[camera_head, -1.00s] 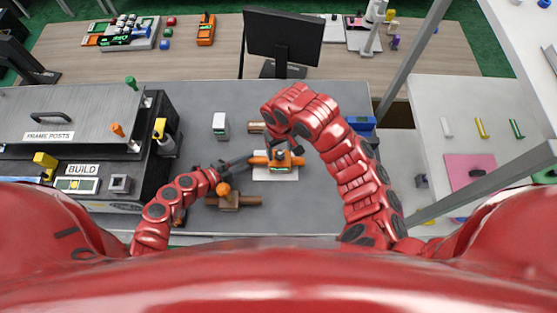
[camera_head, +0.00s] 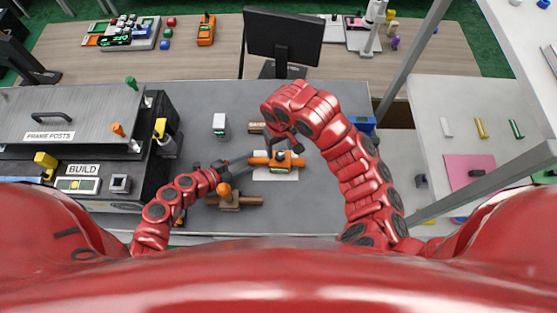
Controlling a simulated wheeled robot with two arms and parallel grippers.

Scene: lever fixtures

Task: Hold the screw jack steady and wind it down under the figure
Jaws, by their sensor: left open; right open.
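The orange screw jack (camera_head: 286,162) stands on a white plate (camera_head: 262,174) on the grey table, with a long orange bar across it. A small dark and green panel shows low on its front; I cannot read any figure on it. My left gripper (camera_head: 249,159) reaches in from the left, its dark fingers open at the left end of the orange bar; whether they touch it is unclear. My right gripper (camera_head: 283,147) points down over the jack's top, open, partly hidden by my red wrist. I cannot tell whether it touches the jack.
A brown wooden fixture (camera_head: 243,201) with an orange knob stands just in front of my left gripper. A white box (camera_head: 219,123) and a labelled brown block (camera_head: 256,127) stand behind. A monitor (camera_head: 283,38) rises at the back. The front right table is clear.

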